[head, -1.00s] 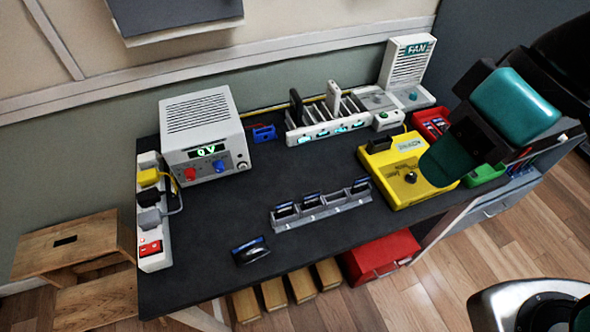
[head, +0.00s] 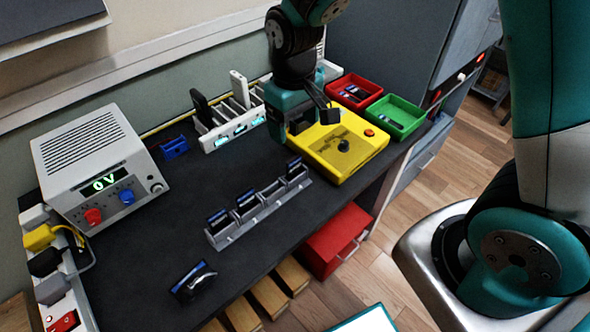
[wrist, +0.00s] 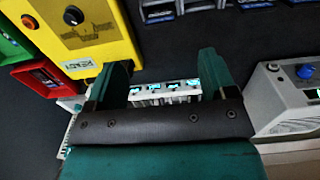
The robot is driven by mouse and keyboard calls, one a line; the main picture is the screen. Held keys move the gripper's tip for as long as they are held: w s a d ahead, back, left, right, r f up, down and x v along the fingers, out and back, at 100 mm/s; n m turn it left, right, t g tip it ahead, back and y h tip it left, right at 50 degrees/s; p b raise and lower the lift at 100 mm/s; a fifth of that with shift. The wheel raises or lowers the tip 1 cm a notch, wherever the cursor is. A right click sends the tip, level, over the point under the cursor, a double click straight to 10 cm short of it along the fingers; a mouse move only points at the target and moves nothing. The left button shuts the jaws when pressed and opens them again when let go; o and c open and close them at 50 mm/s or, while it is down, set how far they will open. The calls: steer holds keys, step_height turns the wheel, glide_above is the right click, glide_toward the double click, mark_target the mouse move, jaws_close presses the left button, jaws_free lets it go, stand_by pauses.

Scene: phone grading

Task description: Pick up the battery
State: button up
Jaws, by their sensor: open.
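Several dark batteries with blue edges stand in a grey slotted rack (head: 222,240) on the table: one battery (head: 218,220) at its left end, another battery (head: 247,200) beside it and a third battery (head: 294,168) toward the right end. I cannot tell which one the task means. Parts of the rack show at the top edge of the wrist view. My gripper (wrist: 163,62) is open and empty, its two teal fingers spread above the dark table. In the head view my gripper (head: 290,125) hangs beside the yellow box, behind the rack; its fingertips are partly hidden.
A yellow box (head: 345,165) with a knob stands right of the rack. A red bin (head: 373,90) and a green bin (head: 412,128) hold small dark items. A dark object (head: 192,282) lies at the table's front. A grey power supply (head: 75,150) stands left. The middle left is clear.

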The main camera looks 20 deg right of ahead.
mark_target(294, 158)
step_height(294, 158, down, 12)
steer(key=shift+w+f+p, duration=0.1)
steer(key=shift+w+p, duration=0.05)
steer(key=shift+p, duration=0.5)
steer(key=c, duration=1)
